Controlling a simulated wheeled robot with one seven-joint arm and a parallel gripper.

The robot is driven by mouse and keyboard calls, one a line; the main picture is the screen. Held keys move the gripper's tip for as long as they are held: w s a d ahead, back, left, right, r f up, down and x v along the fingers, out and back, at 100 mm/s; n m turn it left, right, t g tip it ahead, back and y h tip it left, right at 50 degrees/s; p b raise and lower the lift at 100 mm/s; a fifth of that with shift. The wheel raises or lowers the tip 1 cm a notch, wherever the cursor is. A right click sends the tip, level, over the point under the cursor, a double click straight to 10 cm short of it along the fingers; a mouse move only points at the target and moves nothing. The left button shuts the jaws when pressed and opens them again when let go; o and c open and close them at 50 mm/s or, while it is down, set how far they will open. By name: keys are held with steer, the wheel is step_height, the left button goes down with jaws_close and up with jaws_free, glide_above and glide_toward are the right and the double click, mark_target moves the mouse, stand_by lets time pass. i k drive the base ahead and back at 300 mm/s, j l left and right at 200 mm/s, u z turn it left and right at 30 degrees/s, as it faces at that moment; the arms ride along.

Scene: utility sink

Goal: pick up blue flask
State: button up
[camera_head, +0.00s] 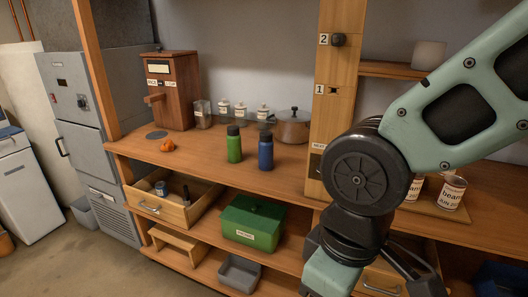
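The blue flask (265,151) stands upright on the wooden counter, with a dark cap. A green flask (234,145) of similar shape stands close to its left, with a small gap between them. My arm (362,177) comes in from the upper right and bends down in front of the counter, to the right of the blue flask. It does not touch the flask. I cannot make out the gripper's fingertips; the end of the arm runs down toward the bottom edge of the picture.
A wooden post (338,95) rises right of the blue flask. A copper-coloured pot (292,127) and several jars stand behind. An open drawer (172,211) juts out below. Cans (451,192) stand right.

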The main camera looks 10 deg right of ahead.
mark_target(266, 144)
steer(key=i+j+z, duration=0.7)
steer(key=j, duration=0.15)
steer(key=i+j+z, duration=0.2)
steer(key=j, duration=0.15)
steer(key=i+j+z, duration=0.1)
steer(key=j+z, duration=0.15)
steer(key=j, duration=0.15)
